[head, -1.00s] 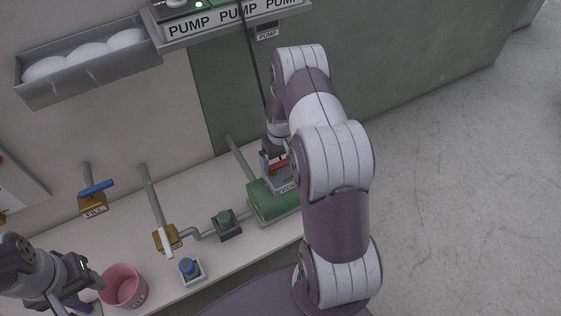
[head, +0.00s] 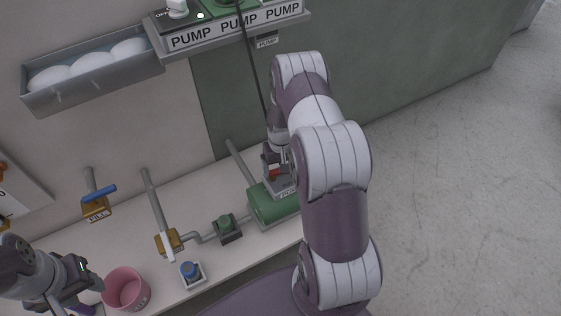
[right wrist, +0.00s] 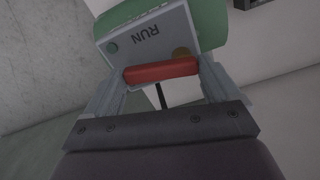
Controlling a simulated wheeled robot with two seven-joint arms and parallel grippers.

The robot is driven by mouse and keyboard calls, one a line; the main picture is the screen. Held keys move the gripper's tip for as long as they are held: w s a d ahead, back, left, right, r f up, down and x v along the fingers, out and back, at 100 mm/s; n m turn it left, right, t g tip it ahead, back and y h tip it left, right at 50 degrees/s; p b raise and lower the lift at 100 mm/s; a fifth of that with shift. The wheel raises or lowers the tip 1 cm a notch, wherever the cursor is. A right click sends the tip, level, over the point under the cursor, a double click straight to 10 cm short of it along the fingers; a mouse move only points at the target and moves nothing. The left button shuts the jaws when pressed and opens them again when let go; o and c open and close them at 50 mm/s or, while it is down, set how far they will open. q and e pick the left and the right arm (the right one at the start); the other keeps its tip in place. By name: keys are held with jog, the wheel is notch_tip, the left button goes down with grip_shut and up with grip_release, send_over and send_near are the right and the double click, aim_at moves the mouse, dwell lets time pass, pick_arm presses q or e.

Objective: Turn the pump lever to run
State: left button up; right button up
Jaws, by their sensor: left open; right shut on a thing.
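My right gripper (head: 275,163) is on the lever from above, partly hidden by my arm. In the right wrist view the red lever (right wrist: 160,72) lies crosswise between the two fingers, which are shut on it. My left gripper (head: 85,284) is open and empty, beside the pink cup.
A pink cup (head: 126,289) stands at the bench's front left. A shelf marked PUMP (head: 235,27) and a grey tray (head: 95,77) are above.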

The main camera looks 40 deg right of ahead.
jog(key=m+p, duration=0.2)
jog(key=m, duration=0.1)
jog(key=s+m+p, duration=0.1)
jog(key=shift+a+r+m, duration=0.15)
jog(key=shift+a+m, duration=0.15)
jog(key=shift+s+a+m+p, duration=0.2)
jog(key=shift+m+p, duration=0.3)
jog(key=shift+m, duration=0.7)
jog(key=shift+s+a+m+p, duration=0.1)
jog(key=shift+a+m+p, duration=0.3)
jog(key=shift+m, duration=0.8)
jog(key=shift+d, duration=0.1)
jog(key=o, duration=1.2)
jog(key=shift+o, duration=0.2)
notch_tip(320, 180, up, 12)
jog(key=p, duration=0.4)
jog(key=shift+r, duration=0.2)
